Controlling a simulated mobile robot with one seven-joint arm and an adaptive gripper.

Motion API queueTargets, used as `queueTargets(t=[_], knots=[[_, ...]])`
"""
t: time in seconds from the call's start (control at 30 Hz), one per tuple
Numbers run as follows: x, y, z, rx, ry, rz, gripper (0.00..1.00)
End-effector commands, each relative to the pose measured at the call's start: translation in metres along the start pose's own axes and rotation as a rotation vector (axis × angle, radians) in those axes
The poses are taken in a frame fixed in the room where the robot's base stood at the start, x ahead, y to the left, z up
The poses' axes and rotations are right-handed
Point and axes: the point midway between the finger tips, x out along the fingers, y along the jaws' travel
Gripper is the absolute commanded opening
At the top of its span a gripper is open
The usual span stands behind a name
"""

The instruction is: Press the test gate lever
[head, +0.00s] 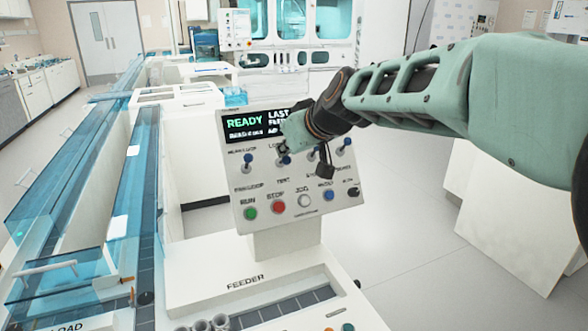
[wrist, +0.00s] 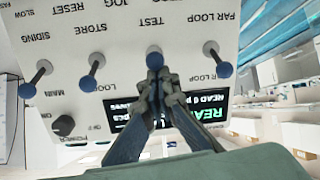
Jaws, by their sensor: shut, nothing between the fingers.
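The test gate lever (head: 286,160), with a blue knob, is the second from the left on the white control panel (head: 240,190) in the head view. In the upside-down wrist view the test lever (wrist: 154,50) stands by the word TEST, partly hidden behind my fingertips. My gripper (head: 284,147) is shut and empty, at the panel face just above this lever. In the wrist view my gripper's fingertips (wrist: 156,66) overlap the lever's knob. I cannot tell whether they touch it.
The far loop lever (head: 248,158) stands to the left. Another lever (head: 346,143) stands at the right end. Below is a row of buttons, with green run (head: 250,213) and red stop (head: 278,207). The screen (head: 250,125) reads READY. Blue transparent track covers (head: 70,190) lie left.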

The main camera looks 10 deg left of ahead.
Motion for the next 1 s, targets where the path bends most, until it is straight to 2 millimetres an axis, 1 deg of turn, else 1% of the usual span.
queueTargets(t=[0.03, 0.33, 0.37, 0.4, 0.57, 1.0], knots=[[0.005, 0.0, 0.009, 0.0, 0.018, 0.005, 0.0], [0.003, -0.002, 0.014, -0.007, 0.113, 0.023, 0.0], [-0.001, -0.001, 0.008, -0.007, 0.11, 0.021, 0.0], [-0.002, -0.001, 0.006, -0.008, 0.108, 0.02, 0.0], [-0.002, -0.001, 0.007, -0.007, 0.107, 0.02, 0.0], [-0.008, -0.004, 0.019, -0.006, 0.107, 0.021, 0.0]])
